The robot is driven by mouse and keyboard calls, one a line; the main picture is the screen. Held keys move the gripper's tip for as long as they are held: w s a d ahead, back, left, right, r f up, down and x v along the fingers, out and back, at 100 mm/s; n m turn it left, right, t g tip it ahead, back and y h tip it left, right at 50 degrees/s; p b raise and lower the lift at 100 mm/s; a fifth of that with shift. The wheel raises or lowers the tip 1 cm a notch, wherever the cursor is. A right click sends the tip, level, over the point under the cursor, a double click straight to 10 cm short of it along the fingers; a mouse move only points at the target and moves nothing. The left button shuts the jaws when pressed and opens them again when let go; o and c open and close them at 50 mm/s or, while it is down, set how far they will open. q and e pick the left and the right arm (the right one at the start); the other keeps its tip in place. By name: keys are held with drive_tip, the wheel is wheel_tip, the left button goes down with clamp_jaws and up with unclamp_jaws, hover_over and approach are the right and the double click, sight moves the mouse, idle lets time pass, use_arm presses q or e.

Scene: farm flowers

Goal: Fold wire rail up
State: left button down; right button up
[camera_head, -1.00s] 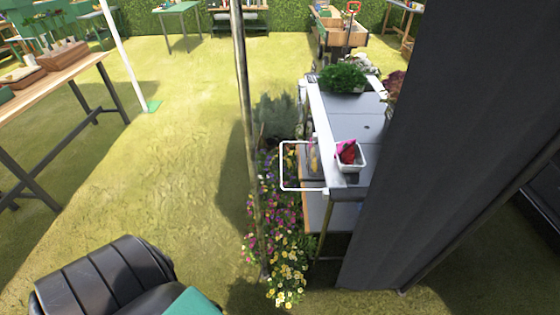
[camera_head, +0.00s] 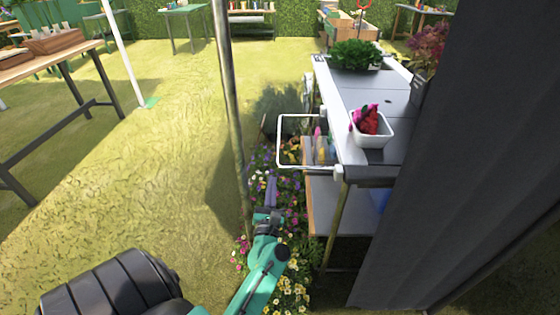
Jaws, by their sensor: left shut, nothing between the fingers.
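The white wire rail (camera_head: 279,141) is a rectangular loop on the left side of the grey-topped potting table (camera_head: 352,98). It sticks out to the left from its white mounts, roughly level with the table top. My left gripper (camera_head: 271,185) is at the end of the green arm that rises from the bottom, below and a little left of the rail's near corner in the picture. It looks shut and empty, and it appears apart from the rail. My right gripper is not in view.
A white pot with a red-pink flower (camera_head: 369,129) and a green plant (camera_head: 357,55) stand on the table. Flowers (camera_head: 289,262) grow below the rail. A thin pole (camera_head: 229,95) stands left of it. A large dark panel (camera_head: 455,150) blocks the right. Open grass lies left.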

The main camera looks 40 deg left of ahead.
use_arm(q)
drive_tip(key=w+a+r+p, duration=0.3)
drive_tip(key=w+r, duration=0.3)
drive_tip(key=w, duration=0.2)
drive_tip(key=shift+w+a+r+p, duration=0.15)
drive_tip(key=shift+a+r+p, duration=0.2)
drive_tip(key=shift+a, duration=0.55)
drive_tip(key=shift+r, duration=0.15)
